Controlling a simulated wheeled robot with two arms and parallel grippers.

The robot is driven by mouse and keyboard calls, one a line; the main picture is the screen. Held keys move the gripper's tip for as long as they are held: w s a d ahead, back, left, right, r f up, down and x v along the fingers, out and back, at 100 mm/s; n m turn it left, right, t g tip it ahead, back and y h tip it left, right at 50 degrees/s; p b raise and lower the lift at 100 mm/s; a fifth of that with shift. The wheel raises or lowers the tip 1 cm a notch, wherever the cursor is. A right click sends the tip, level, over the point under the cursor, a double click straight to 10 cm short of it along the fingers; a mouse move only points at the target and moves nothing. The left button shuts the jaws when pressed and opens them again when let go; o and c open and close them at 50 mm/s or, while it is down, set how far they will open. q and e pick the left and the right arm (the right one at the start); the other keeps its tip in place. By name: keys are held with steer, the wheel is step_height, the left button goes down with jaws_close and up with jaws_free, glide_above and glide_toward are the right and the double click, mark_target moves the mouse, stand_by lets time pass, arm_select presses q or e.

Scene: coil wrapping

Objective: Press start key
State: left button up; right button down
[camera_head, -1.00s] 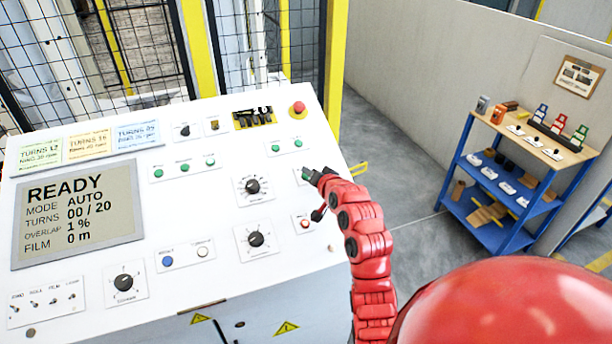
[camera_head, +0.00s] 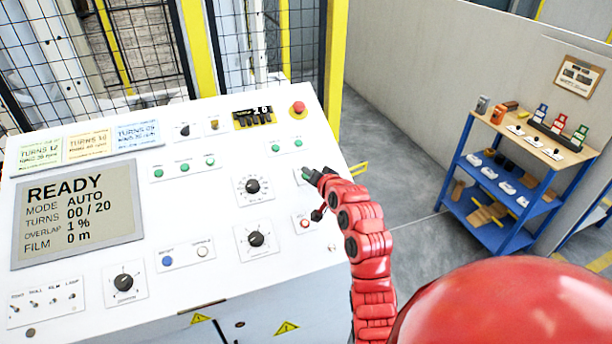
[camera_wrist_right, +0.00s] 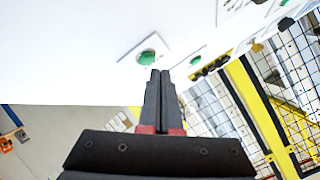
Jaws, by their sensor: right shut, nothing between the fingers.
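The white control panel (camera_head: 215,265) slopes across the head view, with a screen (camera_head: 78,212) that reads READY, AUTO and 00 / 20. A green key (camera_head: 305,175) sits on a small plate at the panel's right side, partly hidden by my gripper. It also shows in the right wrist view (camera_wrist_right: 147,57), just beyond the fingertips. My right gripper (camera_head: 314,178) is shut and empty, its tips close beside this key. In the wrist view the tips (camera_wrist_right: 160,73) lie just below and right of it; I cannot tell whether they touch. My left gripper is not in view.
A red-lit button (camera_head: 305,223) lies just below my right gripper. Dials and other green buttons fill the panel. A blue shelf (camera_head: 500,200) stands at the right, beyond open floor.

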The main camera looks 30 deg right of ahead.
steer(key=shift+w+f+b, duration=0.15)
steer(key=shift+f+b, duration=0.15)
steer(key=shift+f, duration=0.05)
